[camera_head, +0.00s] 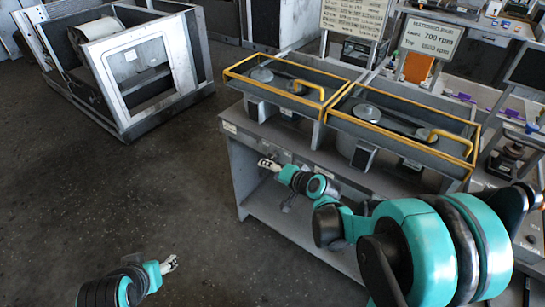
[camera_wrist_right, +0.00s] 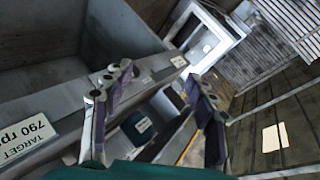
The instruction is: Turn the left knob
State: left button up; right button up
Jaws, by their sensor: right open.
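My right gripper (camera_head: 268,164) is at the front panel of the grey bench (camera_head: 236,150), near its left end, pointing left. In the right wrist view its two purple-padded fingers are apart with nothing held between them. Beyond the gap there is a dark rounded piece with a white label (camera_wrist_right: 138,128); I cannot tell whether it is the left knob. No knob can be clearly made out on the panel in the head view, where my arm hides part of it. My left gripper (camera_head: 170,265) hangs over bare floor at the lower left, away from the bench; its opening is too small to judge.
Two yellow-railed bays (camera_head: 290,84) sit on the bench, the second (camera_head: 400,118) to the right. A sign reading 700 rpm (camera_head: 430,38) stands behind. A "TARGET 790 rpm" label (camera_wrist_right: 27,138) shows at the wrist view's left. A grey housing frame (camera_head: 120,70) stands upper left; floor between is clear.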

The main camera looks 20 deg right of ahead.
aim_at(275, 160)
jog(key=w+d+f+m+t, duration=0.1)
jog(key=w+f+m, duration=0.1)
jog(key=w, duration=0.2)
jog(key=w+d+f+m+t, duration=0.1)
jog(key=w+f, duration=0.2)
jog(key=w, duration=0.1)
jog(key=w+d+f+m+t+b, duration=0.1)
jog(key=w+d+f+m, duration=0.1)
jog(key=w+f, duration=0.1)
jog(key=shift+w+d+f+m, duration=0.15)
jog(key=shift+w+m, duration=0.15)
jog(key=shift+w, duration=0.6)
jog(key=shift+w+a, duration=0.2)
jog(key=shift+w, duration=0.3)
jog(key=shift+c, duration=0.2)
jog(key=c, duration=1.1)
